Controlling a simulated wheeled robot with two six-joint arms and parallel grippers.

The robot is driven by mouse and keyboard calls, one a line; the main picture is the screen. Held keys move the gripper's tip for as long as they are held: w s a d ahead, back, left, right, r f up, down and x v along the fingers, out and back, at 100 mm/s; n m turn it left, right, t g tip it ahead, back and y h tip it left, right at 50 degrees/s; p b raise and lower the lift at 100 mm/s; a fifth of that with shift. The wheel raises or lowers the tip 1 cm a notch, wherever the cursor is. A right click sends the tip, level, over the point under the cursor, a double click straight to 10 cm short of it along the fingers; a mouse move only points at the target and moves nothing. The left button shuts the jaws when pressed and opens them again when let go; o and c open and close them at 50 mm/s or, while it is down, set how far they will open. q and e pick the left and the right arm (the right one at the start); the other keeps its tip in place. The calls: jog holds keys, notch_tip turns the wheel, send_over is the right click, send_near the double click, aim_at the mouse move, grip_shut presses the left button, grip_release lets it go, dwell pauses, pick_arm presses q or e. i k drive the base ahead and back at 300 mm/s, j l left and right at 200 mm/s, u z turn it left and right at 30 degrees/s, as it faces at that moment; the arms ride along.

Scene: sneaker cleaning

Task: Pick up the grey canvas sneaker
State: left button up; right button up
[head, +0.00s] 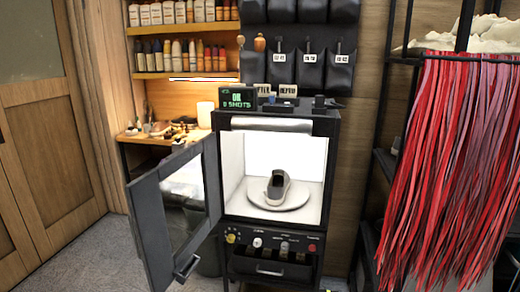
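The grey canvas sneaker (278,187) stands on a round pale turntable (293,202) inside a lit white cabinet. Its dark opening shows, and one end of the shoe faces me. The cabinet (226,222) has a dark frame, and its door (151,225) with a window is swung open to the left. Neither of my grippers is in the head view. Nothing touches the sneaker except the turntable under it.
A control panel and a drawer (268,268) sit below the chamber. A display box (238,98) stands on top. Red hanging strips (445,170) on a dark rack fill the right side. Shelves of bottles (180,57) and a cluttered bench (160,133) are behind left.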

aim_at(278, 184)
jog(key=i+j+z, duration=0.15)
jog(key=j, duration=0.25)
jog(key=i+j+z, duration=0.15)
jog(key=j, duration=0.3)
jog(key=i+j+z, duration=0.15)
jog(key=j, duration=0.35)
jog(key=i+j+z, duration=0.15)
jog(key=j, duration=0.3)
jog(key=i+j+z, duration=0.15)
jog(key=j, duration=0.35)
jog(key=i+j+z, duration=0.15)
jog(key=j, duration=0.35)
